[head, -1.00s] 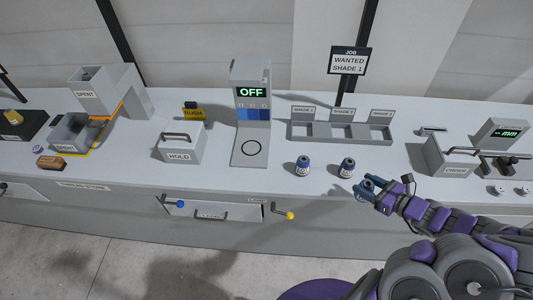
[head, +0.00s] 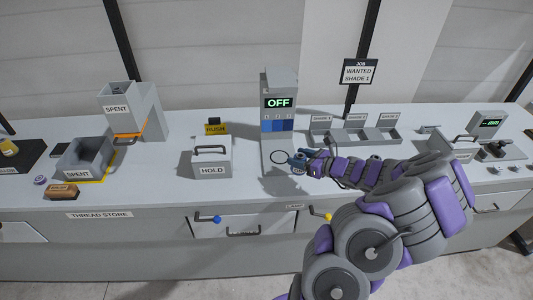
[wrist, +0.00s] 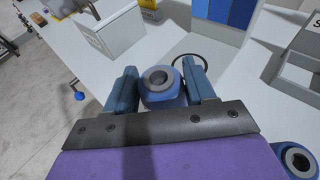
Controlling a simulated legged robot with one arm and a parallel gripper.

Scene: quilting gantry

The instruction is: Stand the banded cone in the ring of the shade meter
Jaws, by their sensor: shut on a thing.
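The shade meter (head: 279,98) stands at the back of the bench with its display reading OFF. The black ring (head: 279,157) is on its base plate and looks empty; in the wrist view the ring (wrist: 206,57) shows just beyond the held cone. My gripper (head: 299,162) is at the ring's right side. In the wrist view its blue fingers are shut on a blue cone (wrist: 163,92) with a grey holed top. Its band and foot are hidden, so I cannot tell its height. A second blue cone (wrist: 297,160) stands at the lower right of that view.
The HOLD box (head: 212,160) and yellow PUSH block (head: 215,129) are left of the meter. The shade rack (head: 352,136) is to its right. SPENT bins (head: 85,160) stand far left. The lever with a blue knob (head: 216,219) sticks out at the front.

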